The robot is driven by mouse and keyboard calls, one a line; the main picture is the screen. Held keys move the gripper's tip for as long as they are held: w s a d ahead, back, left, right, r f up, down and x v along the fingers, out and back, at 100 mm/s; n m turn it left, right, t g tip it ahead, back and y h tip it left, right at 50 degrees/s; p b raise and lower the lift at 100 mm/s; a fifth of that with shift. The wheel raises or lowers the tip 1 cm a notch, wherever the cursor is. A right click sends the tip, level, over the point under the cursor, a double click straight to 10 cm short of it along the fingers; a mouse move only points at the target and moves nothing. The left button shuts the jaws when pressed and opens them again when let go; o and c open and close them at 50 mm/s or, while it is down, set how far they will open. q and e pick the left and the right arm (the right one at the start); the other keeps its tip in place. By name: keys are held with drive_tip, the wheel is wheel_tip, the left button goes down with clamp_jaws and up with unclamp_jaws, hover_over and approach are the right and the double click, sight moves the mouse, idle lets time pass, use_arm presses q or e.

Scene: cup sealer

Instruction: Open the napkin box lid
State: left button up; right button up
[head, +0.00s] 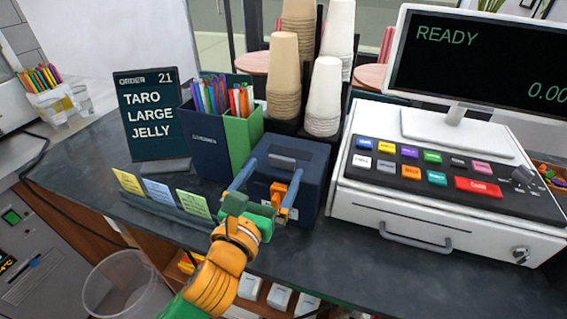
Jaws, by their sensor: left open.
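The napkin box appears to be the dark blue box (312,178) on the counter, left of the cash register. Its lid (300,150) looks shut and has a grey raised piece (285,160) on top. My left gripper (266,184) is in front of the box with its two blue fingers apart, one toward the box's left front edge and one before its front face. An orange piece (280,193) shows between the fingers; I cannot tell whether it belongs to the box. The gripper hides part of the box front. My right gripper is not in view.
Pen holders (222,130) and an order sign (150,118) stand left of the box. Stacked cups (324,95) stand behind it. A white cash register (440,175) is close on the right. Note cards (157,191) line the counter's front edge.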

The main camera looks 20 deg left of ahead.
sight(281, 160)
use_arm(q)
drive_tip(key=w, duration=0.5)
drive_tip(key=shift+w+d+f, duration=0.15)
drive_tip(key=shift+w+f, duration=0.05)
drive_tip(key=shift+w, duration=0.2)
drive_tip(key=shift+s+r, duration=0.1)
drive_tip(key=shift+s, duration=0.25)
drive_tip(key=shift+c, duration=0.9)
clamp_jaws()
